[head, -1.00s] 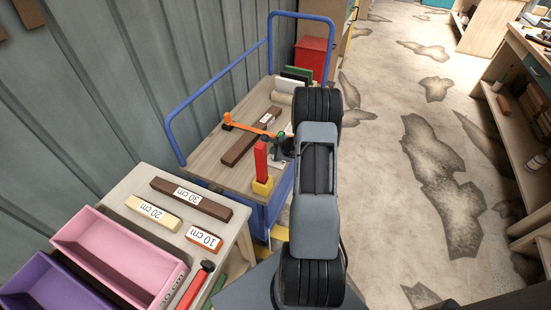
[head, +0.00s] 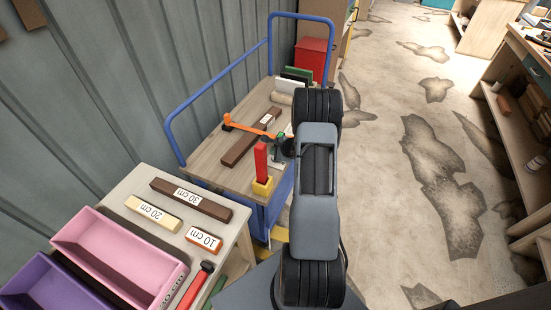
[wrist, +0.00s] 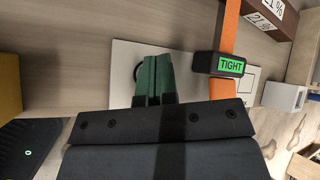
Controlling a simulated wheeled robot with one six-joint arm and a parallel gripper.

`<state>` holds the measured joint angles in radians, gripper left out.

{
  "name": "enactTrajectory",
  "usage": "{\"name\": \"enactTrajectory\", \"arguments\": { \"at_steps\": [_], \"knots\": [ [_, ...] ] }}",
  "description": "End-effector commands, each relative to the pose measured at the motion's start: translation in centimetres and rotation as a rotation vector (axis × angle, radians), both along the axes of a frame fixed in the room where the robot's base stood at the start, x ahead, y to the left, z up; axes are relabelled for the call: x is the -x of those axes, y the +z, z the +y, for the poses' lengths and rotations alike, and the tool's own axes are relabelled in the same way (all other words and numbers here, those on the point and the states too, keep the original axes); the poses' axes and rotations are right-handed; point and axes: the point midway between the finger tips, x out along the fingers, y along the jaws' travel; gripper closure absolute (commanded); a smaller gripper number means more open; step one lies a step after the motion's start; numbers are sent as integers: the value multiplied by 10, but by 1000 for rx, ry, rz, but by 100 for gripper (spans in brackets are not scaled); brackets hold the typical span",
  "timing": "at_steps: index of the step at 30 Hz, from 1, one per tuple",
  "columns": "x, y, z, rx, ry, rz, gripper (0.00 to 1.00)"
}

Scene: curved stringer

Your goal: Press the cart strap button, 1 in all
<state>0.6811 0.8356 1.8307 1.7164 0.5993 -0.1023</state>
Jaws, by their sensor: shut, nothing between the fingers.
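An orange strap (head: 243,129) runs across the wooden deck of the blue-railed cart (head: 213,155). In the wrist view the strap (wrist: 231,35) carries a black box with a green display reading "TIGHT" (wrist: 231,65). My gripper (wrist: 154,60) has green fingers, shut and empty, over a pale plate (wrist: 122,65) to the left of the strap. In the head view my gripper (head: 279,137) is partly hidden by my arm, at the cart's right side. A pale grey box (wrist: 285,97) sits right of the strap. I cannot tell which part is the button, or whether my fingers touch anything.
A red post in a yellow block (head: 262,184) stands close to my gripper. A dark beam (head: 238,149) lies under the strap. A side table (head: 150,180) with labelled bars and bins stands in front left. The floor to the right (head: 385,220) is open.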

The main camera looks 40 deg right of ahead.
Motion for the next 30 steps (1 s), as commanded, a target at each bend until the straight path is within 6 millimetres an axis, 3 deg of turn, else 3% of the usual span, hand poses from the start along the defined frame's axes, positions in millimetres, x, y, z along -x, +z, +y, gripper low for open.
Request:
{"name": "enactTrajectory", "arguments": {
  "at_steps": [30],
  "knots": [
    [0,-8,0,0,0,0,100]
  ]
}}
